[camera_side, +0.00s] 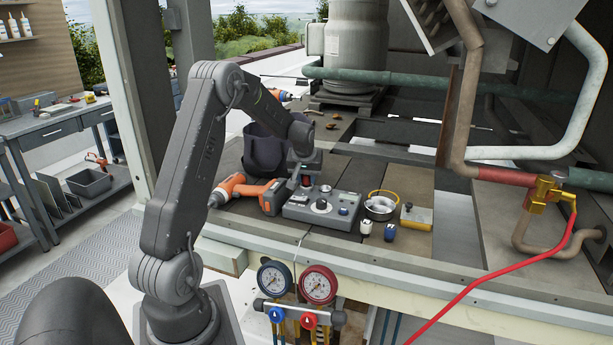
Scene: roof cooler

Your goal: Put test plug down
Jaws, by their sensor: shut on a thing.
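My gripper (301,182) points down over the left rear part of a grey control box (322,208) on the bench. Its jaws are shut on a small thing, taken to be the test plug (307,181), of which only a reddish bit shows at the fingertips. The rest of it is hidden by the fingers. I cannot tell whether it touches the box. The box has a black knob, a red-topped knob and a small blue part on its top.
An orange drill (245,192) lies left of the box. A yellow-rimmed coil (380,205), small white (366,227) and blue (390,232) pieces and a yellow-handled tool (416,217) sit to its right. A dark bucket (262,150) stands behind. Gauges (318,285) hang in front.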

